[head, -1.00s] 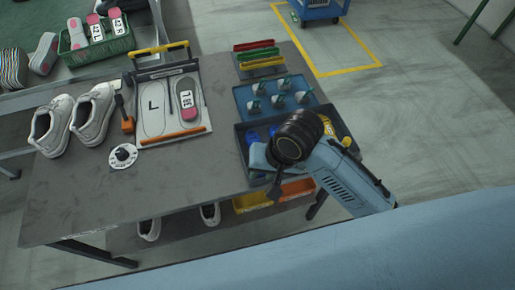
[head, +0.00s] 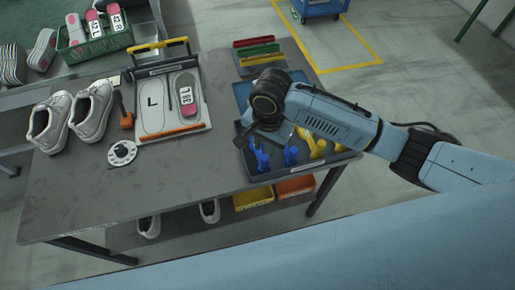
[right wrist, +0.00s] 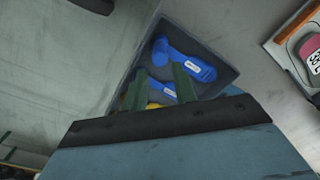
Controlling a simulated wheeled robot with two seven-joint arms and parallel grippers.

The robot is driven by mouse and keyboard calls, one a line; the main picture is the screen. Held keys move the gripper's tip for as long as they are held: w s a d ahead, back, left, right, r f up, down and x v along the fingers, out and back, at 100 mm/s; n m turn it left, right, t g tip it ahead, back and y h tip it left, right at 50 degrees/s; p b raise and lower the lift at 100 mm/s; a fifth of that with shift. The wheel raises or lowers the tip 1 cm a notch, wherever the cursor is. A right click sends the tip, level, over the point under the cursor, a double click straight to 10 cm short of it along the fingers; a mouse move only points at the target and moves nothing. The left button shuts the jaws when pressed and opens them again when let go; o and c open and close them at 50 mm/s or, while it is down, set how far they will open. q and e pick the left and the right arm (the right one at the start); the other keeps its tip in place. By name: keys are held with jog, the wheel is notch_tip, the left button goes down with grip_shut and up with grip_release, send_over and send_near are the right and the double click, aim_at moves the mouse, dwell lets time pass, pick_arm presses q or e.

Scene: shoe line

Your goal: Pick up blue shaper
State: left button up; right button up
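Two blue shapers, one on the left (head: 259,156) and one on the right (head: 291,155), lie in the dark tray (head: 262,178) at the table's right front, beside yellow shapers (head: 317,147). In the right wrist view, one blue shaper (right wrist: 185,59) with a white label lies whole in the tray, and another (right wrist: 160,89) is partly hidden behind my fingers. My right gripper (right wrist: 160,80) is above the tray with its two green fingers apart and nothing between them that I can see held. In the head view its fingertips are hard to make out. My left gripper is out of view.
A blue tray (head: 243,93) stands behind the dark tray, partly covered by my right arm. A rack of coloured bars (head: 258,52) is at the back. A board with insoles (head: 153,122), an orange-handled tool (head: 125,115) and white shoes (head: 92,110) are to the left. The front left tabletop is clear.

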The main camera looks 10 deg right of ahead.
aim_at(265, 157)
notch_tip(265, 157, down, 8)
jog(key=shift+w+f+b, duration=0.15)
jog(key=shift+f+b, duration=0.05)
jog(key=shift+b, duration=0.55)
grip_shut()
